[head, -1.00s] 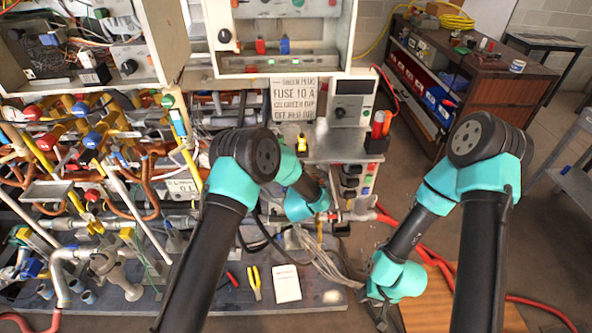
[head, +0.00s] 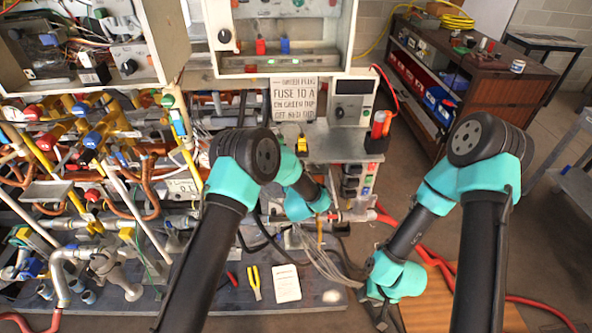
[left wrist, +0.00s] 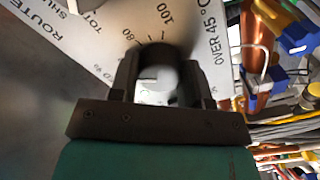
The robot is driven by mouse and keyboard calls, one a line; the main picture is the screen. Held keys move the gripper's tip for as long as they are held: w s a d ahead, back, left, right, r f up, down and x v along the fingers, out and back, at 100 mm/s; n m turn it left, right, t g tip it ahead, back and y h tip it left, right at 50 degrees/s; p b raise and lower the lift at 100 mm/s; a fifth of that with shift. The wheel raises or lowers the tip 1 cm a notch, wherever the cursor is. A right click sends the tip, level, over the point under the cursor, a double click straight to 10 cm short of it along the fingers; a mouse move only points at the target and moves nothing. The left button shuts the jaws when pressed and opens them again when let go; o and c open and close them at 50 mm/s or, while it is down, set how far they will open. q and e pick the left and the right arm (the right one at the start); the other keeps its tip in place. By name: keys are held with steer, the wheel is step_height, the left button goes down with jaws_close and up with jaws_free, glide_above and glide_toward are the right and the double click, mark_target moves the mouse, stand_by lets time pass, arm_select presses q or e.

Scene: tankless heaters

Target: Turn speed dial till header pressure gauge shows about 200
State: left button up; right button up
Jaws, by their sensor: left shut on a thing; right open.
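In the left wrist view, my left gripper (left wrist: 160,88) is shut on a dark round dial (left wrist: 152,75), one finger on each side. The dial has a pale mark on its face and sits on a white panel (left wrist: 95,40) with scale numbers, 80 and 100 among them, and the words "OVER 45°C". The fingers cover part of the scale. In the head view, my left arm hides this dial and most of the left gripper. My right gripper (head: 383,315) is open and empty, low above the floor. I cannot pick out a readable header pressure gauge in either view.
A sign (head: 293,98) and a small box with a black knob (head: 339,113) stand behind my left arm. Dense pipes and valves (head: 85,140) fill the left. Pliers (head: 254,283) and a white card (head: 286,284) lie on the base plate. A red hose crosses the floor right.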

arm_select(q)
steer(key=shift+m, duration=1.7)
steer(key=o, duration=0.9)
steer(key=shift+s, duration=0.1)
steer(key=s, duration=1.7)
steer(key=shift+s+d, duration=0.15)
steer(key=shift+d, duration=0.25)
